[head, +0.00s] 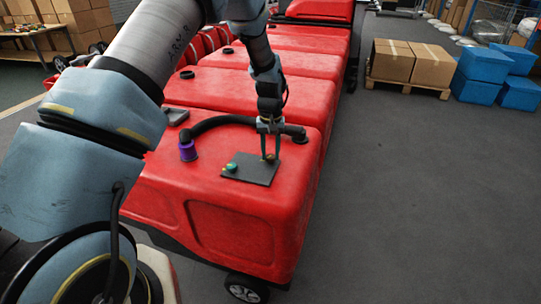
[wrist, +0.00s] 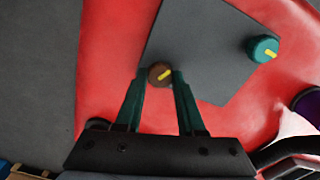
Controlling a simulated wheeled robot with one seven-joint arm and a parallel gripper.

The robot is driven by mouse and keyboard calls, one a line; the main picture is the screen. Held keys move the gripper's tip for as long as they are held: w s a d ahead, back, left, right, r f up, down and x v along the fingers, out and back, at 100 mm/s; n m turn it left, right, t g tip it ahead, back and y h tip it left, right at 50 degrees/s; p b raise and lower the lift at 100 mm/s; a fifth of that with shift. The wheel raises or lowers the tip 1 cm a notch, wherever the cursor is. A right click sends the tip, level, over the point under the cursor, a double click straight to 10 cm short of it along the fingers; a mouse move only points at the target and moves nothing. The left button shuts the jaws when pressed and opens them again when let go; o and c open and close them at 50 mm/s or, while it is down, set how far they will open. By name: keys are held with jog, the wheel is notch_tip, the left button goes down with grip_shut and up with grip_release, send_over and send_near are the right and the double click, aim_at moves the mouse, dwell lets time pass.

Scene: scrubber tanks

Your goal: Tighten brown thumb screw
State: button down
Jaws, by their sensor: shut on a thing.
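The brown thumb screw (wrist: 159,73) stands on a dark grey plate (wrist: 200,45) on top of the nearest red tank. It has a yellow mark, which points up and to the right in the wrist view. My gripper (head: 268,156) reaches down over the plate's right part in the head view. In the wrist view its two green fingers (wrist: 159,80) are shut on the brown screw, one at each side. A teal thumb screw (wrist: 263,49) with a yellow mark stands apart on the same plate; it also shows in the head view (head: 231,167).
A black hose with a purple collar (head: 187,151) curves behind the plate to a black fitting (head: 297,134). More red tanks (head: 300,62) stand in a row behind. Boxes on a pallet (head: 410,62) and blue bins (head: 484,64) stand back right. The right floor is clear.

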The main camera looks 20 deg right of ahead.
aim_at(270, 156)
jog(key=m+b, duration=0.1)
jog(key=m, duration=0.5)
jog(key=shift+m, duration=0.3)
jog(key=m, duration=0.6)
jog(key=shift+r, duration=0.1)
jog(key=shift+d, duration=0.1)
jog(key=c, duration=0.5)
grip_release()
notch_tip(270, 156, up, 11)
jog(key=b, duration=0.2)
jog(key=shift+b, duration=0.3)
